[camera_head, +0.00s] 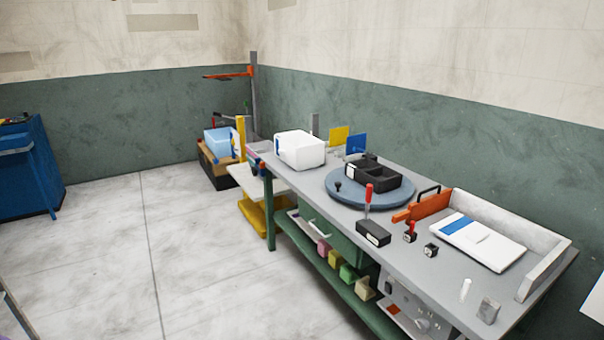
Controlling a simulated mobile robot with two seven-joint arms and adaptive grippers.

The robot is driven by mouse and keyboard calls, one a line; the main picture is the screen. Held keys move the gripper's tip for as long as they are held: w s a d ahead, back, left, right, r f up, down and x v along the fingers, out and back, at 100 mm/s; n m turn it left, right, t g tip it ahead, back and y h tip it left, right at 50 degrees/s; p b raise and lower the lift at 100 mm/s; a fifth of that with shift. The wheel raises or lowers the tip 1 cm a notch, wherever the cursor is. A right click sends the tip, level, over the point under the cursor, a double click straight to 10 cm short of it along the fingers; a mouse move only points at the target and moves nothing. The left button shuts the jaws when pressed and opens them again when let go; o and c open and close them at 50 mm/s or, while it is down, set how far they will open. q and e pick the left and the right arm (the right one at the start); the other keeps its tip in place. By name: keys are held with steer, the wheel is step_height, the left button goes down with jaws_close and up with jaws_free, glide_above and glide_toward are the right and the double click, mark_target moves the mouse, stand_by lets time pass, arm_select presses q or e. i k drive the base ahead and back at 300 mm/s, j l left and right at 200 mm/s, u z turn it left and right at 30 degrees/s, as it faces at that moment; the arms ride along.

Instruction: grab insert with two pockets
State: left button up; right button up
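A black insert-like piece (381,182) with open recesses lies on a round blue-grey turntable (345,197) on the workbench. A dark part stands at its back left end. It appears to have two pockets, but it is too small to be sure. Neither of my grippers is in view.
The grey bench (405,262) also bears a white box (300,150), a black block with a red-handled tool (373,233), an orange piece (424,206) and a white case with a blue stripe (477,242). Blue cabinet (30,165) at far left; floor (120,250) clear.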

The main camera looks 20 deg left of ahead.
mark_target(364, 171)
steer(key=u, duration=0.35)
steer(key=i+j+z, duration=0.1)
steer(key=z, duration=0.3)
steer(key=i+j+z, duration=0.1)
steer(key=z, duration=0.25)
steer(key=i+j+z, duration=0.1)
steer(key=z, duration=0.3)
steer(key=i+j+z, duration=0.25)
steer(key=j, duration=0.25)
steer(key=j+z, duration=0.3)
steer(key=j, duration=0.2)
steer(key=i+j+z, duration=0.15)
steer(key=j, duration=0.95)
steer(key=j+z, duration=0.1)
steer(key=j, duration=1)
steer(key=i, duration=0.05)
